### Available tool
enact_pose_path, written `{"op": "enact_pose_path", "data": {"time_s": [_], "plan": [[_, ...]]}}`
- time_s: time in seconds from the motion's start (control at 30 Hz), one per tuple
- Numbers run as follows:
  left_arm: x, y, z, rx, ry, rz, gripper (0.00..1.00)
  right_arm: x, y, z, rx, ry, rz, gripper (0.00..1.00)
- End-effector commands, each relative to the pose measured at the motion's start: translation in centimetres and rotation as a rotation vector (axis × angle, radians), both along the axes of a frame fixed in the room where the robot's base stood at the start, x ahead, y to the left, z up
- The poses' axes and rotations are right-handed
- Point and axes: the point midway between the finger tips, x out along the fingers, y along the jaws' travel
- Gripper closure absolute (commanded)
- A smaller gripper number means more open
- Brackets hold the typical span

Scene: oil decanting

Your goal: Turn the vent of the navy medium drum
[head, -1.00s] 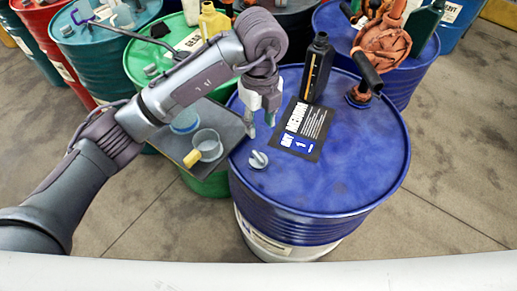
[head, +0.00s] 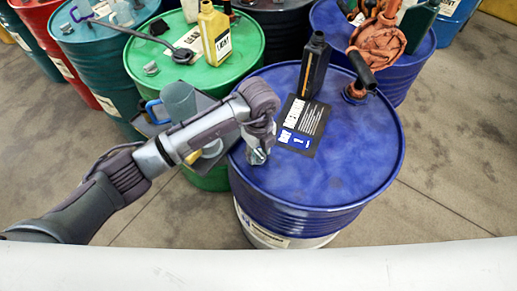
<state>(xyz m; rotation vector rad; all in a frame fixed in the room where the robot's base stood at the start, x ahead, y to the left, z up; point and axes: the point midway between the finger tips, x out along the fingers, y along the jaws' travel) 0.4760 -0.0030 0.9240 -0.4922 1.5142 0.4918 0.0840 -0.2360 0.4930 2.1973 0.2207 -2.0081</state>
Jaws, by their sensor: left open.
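The navy medium drum (head: 335,178) stands upright at the right of centre, with a black label sheet reading MEDIUM on its lid. My left gripper (head: 258,156) points down over the left part of the lid, at the spot of the small grey vent. The gripper and wrist hide the vent, so I cannot tell whether the fingers touch it. The left gripper is open, its fingers small and partly hidden under the wrist. My right gripper is not in view.
A green drum (head: 240,60) with a yellow bottle (head: 214,35) stands behind left. My left forearm covers part of a tray with a blue-handled jug (head: 179,102).

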Motion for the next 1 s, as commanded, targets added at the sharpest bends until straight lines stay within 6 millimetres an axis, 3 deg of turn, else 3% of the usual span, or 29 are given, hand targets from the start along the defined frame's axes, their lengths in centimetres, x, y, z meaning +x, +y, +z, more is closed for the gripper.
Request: {"op": "enact_pose_path", "data": {"time_s": [0.17,0.43,1.0], "plan": [[0.0,0.0,0.0,0.000,0.000,0.000,0.58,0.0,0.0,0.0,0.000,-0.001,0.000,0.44],[0.0,0.0,0.0,0.000,0.000,0.000,1.00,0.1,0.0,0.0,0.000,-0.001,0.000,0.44],[0.1,0.1,-0.2,0.000,-0.002,-0.112,1.00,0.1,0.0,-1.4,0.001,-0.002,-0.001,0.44]]}}
